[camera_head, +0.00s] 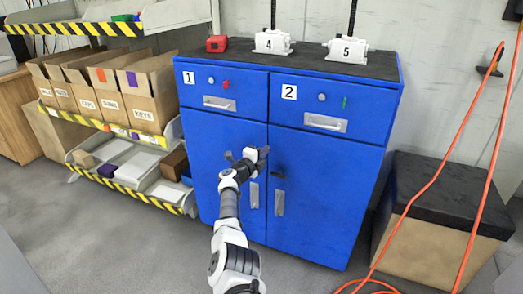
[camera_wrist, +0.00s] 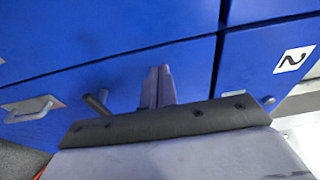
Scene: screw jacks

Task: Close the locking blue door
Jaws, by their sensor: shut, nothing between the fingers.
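The blue cabinet's right door (camera_head: 325,200) carries a metal pull handle (camera_head: 279,202) and a dark lever (camera_head: 278,174) above it. This door looks flush or nearly flush with the left door (camera_head: 205,165); any small gap is too fine to tell. My gripper (camera_head: 264,151) is in front of the upper part of the doors, near their shared seam. In the wrist view my shut, empty fingers (camera_wrist: 158,82) point at the blue front beside the lever (camera_wrist: 97,104), with the handle (camera_wrist: 34,108) further left. I cannot tell whether the fingertips touch the door.
Drawers 1 (camera_head: 220,88) and 2 (camera_head: 322,106) look shut above the doors. A shelf with cardboard boxes (camera_head: 145,100) stands at left. A black-topped box (camera_head: 440,200) and orange cables (camera_head: 445,165) are at right.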

